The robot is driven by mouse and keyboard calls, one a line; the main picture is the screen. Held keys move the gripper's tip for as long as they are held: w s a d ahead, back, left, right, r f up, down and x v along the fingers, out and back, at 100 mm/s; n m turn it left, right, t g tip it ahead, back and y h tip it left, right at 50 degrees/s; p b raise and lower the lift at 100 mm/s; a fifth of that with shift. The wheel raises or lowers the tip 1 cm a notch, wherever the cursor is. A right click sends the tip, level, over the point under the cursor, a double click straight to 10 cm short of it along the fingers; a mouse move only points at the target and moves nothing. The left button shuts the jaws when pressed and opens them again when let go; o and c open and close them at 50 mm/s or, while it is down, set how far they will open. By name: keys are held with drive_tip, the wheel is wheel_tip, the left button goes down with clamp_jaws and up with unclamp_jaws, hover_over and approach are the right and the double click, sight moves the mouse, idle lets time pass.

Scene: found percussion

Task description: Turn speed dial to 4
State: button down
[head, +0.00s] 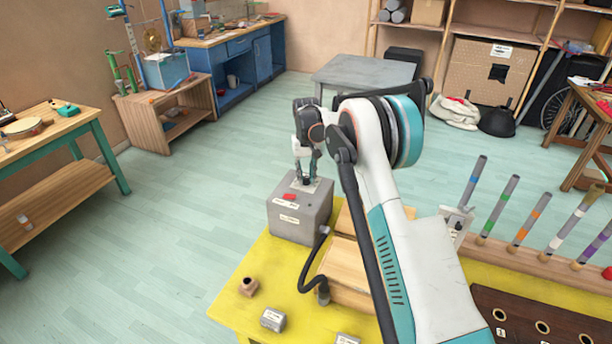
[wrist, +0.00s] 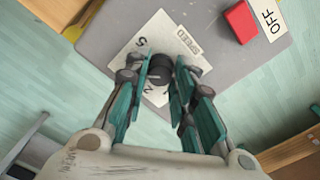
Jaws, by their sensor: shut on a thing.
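The speed dial (wrist: 160,68) is a small dark round knob on a white plate (wrist: 145,45) marked SPEED. A "5" and what looks like a "2" show on the plate; its other numbers are hidden by my fingers. My gripper (wrist: 161,75) points down with its teal and grey fingers shut on the dial from both sides. I cannot tell which number the dial points to.
A red switch (wrist: 241,21) sits on the box top beside a label reading OFF. The box stands on a yellow table (head: 255,265) next to wooden blocks (head: 350,275). A black hose (head: 308,265) curves beside it. Small metal pieces (head: 273,319) lie in front.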

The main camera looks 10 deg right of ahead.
sight(306, 177)
drive_tip(key=shift+m, duration=1.2)
drive_tip(key=c, duration=1.3)
unclamp_jaws()
drive_tip(key=shift+r, duration=0.1)
wheel_tip(306, 177, up, 12)
drive_tip(key=shift+f, duration=0.1)
